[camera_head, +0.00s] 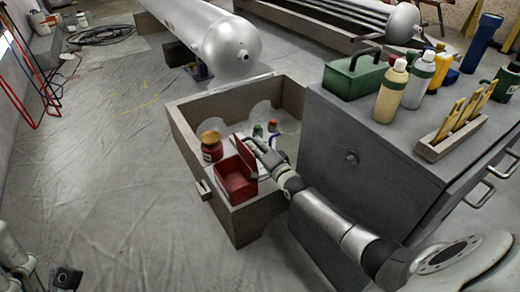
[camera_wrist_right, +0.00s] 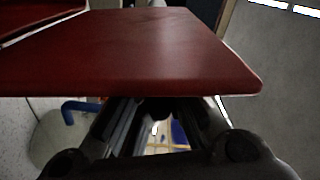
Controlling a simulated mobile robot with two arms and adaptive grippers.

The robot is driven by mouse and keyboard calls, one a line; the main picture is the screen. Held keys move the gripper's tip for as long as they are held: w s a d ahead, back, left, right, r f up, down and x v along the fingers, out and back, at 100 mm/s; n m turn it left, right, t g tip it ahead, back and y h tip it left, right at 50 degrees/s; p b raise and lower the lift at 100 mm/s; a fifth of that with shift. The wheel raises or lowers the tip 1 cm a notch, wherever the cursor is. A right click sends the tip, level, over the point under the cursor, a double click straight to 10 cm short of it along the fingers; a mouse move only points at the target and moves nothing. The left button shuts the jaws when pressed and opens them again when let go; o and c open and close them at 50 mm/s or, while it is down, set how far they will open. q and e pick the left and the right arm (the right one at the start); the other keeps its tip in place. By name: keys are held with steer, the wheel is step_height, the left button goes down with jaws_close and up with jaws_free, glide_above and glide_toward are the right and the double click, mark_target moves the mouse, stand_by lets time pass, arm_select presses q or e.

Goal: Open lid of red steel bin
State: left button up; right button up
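The red steel bin (camera_head: 236,184) sits in the front part of an open grey drawer, beside a red-brown jar. Its red lid (camera_head: 246,156) stands raised at the bin's right side, and the dark inside shows. My right gripper (camera_head: 252,143) is at the lid's far upper edge. In the right wrist view a wide red panel, which looks like the lid (camera_wrist_right: 140,55), crosses the top. My right gripper (camera_wrist_right: 163,120) has its fingers apart below it, with the tips hidden behind the panel. Part of my left arm shows at the lower left, where its gripper (camera_head: 66,277) is unclear.
The drawer (camera_head: 187,140) also holds the jar (camera_head: 211,147) and small bottles (camera_head: 272,127). The grey cabinet (camera_head: 350,157) at right carries a green toolbox (camera_head: 364,75), several bottles and a wooden rack (camera_head: 452,132). A metal tank (camera_head: 228,45) lies behind. The floor at left is largely clear.

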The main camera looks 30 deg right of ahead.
steer(key=shift+o, duration=0.7)
steer(key=shift+s+a+f, duration=0.15)
steer(key=shift+s+f, duration=0.25)
steer(key=shift+s, duration=0.1)
steer(key=s, duration=1.1)
steer(key=shift+d+r, duration=0.35)
steer(key=shift+r, duration=0.05)
